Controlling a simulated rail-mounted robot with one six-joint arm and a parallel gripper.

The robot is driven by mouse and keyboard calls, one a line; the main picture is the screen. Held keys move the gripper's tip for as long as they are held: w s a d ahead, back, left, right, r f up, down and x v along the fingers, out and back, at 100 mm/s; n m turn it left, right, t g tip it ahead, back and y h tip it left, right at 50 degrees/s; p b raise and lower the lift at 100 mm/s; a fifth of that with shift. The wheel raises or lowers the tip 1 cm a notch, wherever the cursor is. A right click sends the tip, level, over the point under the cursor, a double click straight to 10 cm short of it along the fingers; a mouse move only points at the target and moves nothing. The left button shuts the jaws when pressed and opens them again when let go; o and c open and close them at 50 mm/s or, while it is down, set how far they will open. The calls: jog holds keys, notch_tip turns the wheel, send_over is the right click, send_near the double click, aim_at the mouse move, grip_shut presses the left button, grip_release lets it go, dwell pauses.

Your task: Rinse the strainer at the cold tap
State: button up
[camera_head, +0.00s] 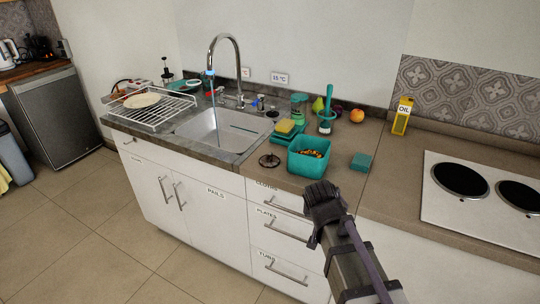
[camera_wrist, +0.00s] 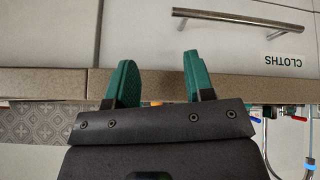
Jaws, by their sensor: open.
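The tall curved tap (camera_head: 238,62) stands behind the sink (camera_head: 208,136). It has a blue ring at its spout, and a thin blue stream (camera_head: 215,105) runs down into the basin. A small dark round item with an upright knob (camera_head: 269,160) lies on the counter right of the sink; it may be the strainer, but it is too small to be sure. My gripper (camera_head: 322,190) is in front of the counter edge, right of that item. In the wrist view, my gripper's green-tipped fingers (camera_wrist: 157,82) are apart with nothing between them.
A teal bin with scraps (camera_head: 308,156) stands on the counter near my gripper. A teal block (camera_head: 361,162), a yellow sponge (camera_head: 285,126) and a brush in a holder (camera_head: 326,112) are nearby. A wire rack (camera_head: 150,112) with a plate is left of the sink. Drawer handles (camera_head: 283,238) protrude below.

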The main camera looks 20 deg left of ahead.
aim_at(270, 153)
jog(key=a+r+t+b, duration=0.1)
jog(key=a, duration=0.5)
jog(key=w+a+r+t+y+b, duration=0.1)
jog(key=a+t, duration=0.1)
jog(key=a, duration=0.5)
jog(key=w+a+r+t+y+b, duration=0.1)
jog(key=a+r+t, duration=0.1)
jog(key=a, duration=0.5)
jog(key=shift+n, duration=0.3)
jog(key=w+t+b, duration=0.1)
jog(key=w+a+r+m+t+b, duration=0.1)
jog(key=w+t+b, duration=0.1)
jog(key=t, duration=0.1)
jog(key=shift+w+a+r+m, duration=0.2)
jog(key=shift+w+r+m, duration=0.05)
jog(key=shift+r+m, duration=0.1)
jog(key=shift+h, duration=0.3)
jog(key=w, duration=0.3)
jog(key=w+b, duration=0.1)
jog(key=w, duration=0.3)
jog(key=w+f, duration=0.1)
jog(key=w, duration=0.3)
jog(key=shift+a+b, duration=0.3)
jog(key=shift+b, duration=0.05)
jog(key=shift+s+r, duration=0.1)
grip_shut()
